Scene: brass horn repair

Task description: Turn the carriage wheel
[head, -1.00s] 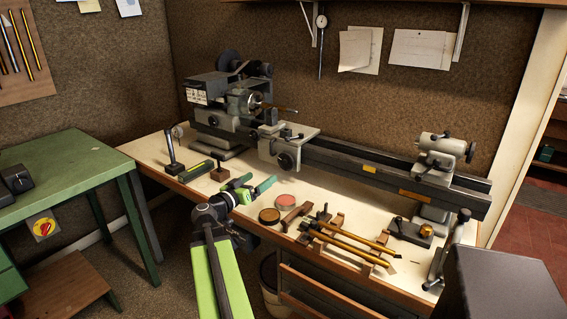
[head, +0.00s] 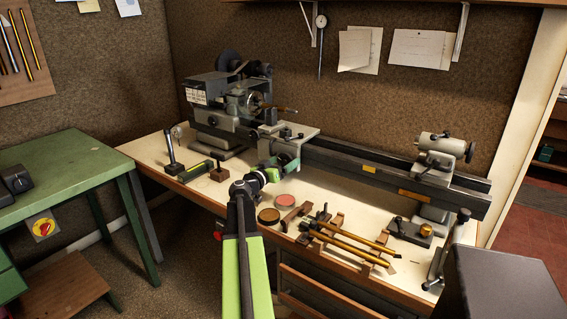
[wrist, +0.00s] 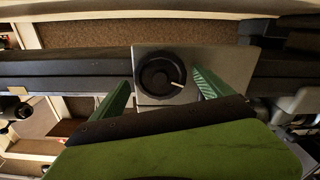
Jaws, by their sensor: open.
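The carriage wheel (wrist: 160,76) is a dark round handwheel with a pale mark at its right, on the grey apron plate (wrist: 147,54) of the lathe carriage. In the wrist view it sits between and beyond the two green fingers of my gripper (wrist: 163,88), which is open. I cannot tell whether the fingers touch the wheel. In the head view my gripper (head: 281,166) is at the front of the carriage (head: 285,136) and mostly hides the wheel.
The lathe bed (head: 350,164) runs right to the tailstock (head: 440,150). On the bench below lie two round tins (head: 269,216), brass tubes on a wooden rack (head: 350,240) and a small brown block (head: 219,171). A green table (head: 70,170) stands at left.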

